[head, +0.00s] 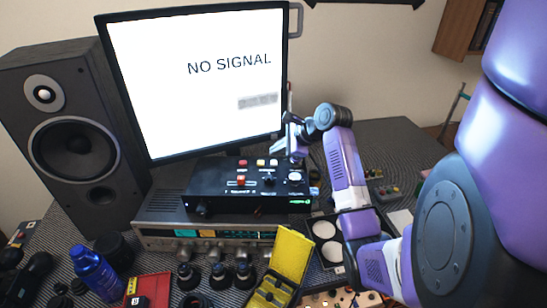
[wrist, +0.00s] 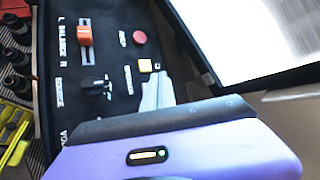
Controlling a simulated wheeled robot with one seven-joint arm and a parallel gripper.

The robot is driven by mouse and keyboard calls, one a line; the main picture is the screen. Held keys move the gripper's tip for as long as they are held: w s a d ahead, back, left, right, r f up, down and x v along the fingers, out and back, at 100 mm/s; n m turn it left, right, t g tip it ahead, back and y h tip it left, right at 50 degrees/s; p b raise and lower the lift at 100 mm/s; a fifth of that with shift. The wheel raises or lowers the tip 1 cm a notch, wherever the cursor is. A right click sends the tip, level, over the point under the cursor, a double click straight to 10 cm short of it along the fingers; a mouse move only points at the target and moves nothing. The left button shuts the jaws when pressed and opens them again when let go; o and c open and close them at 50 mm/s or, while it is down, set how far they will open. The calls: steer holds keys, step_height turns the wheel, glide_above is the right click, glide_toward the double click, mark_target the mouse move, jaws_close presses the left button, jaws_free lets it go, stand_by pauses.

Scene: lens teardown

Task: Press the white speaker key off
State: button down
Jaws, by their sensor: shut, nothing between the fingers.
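The black control box (head: 222,190) lies on top of the silver receiver, with a row of small keys along its back. In the head view my gripper (head: 284,151) is over the box's back right part.
A red button (wrist: 139,37), an orange slider (wrist: 85,36) and a black knob (wrist: 96,87) are on the same panel. The monitor (head: 200,80) reading "NO SIGNAL" stands close behind. A speaker (head: 75,140) is at left; bottles and a yellow case (head: 290,252) are in front.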

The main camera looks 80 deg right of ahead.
steer(key=shift+r+p, duration=2.05)
steer(key=shift+p, duration=0.35)
steer(key=d+r+n+h, duration=0.4)
steer(key=d+r, duration=0.2)
steer(key=n+t+h+b, duration=0.1)
steer(key=n+t+h, duration=0.1)
steer(key=n+h, duration=0.25)
glide_above(276, 163)
steer(key=w+a, duration=0.1)
steer(key=w, duration=0.2)
steer(key=f, duration=0.2)
steer(key=a+f+n+t+b, duration=0.35)
steer(key=a+n, duration=0.55)
steer(key=a, duration=1.5)
steer(key=s+a+f+n+y+b, duration=0.1)
steer(key=s+a+n+y, duration=0.3)
steer(key=a, duration=0.5)
steer(key=s+a+f+n+y+b, duration=0.1)
steer(key=s+a+f+n+y, duration=0.2)
steer(key=s+a+n, duration=0.2)
steer(key=s+a+f+n+y+b, duration=0.1)
steer(key=s+a+n+y, duration=0.3)
steer(key=s+a, duration=0.4)
steer(key=a+f, duration=0.1)
steer(key=a, duration=0.3)
steer(key=shift+s+a+f+n+t+y, duration=0.15)
steer(key=shift+a+f+n+t+y, duration=0.1)
steer(key=shift+a+n+t+y, duration=0.15)
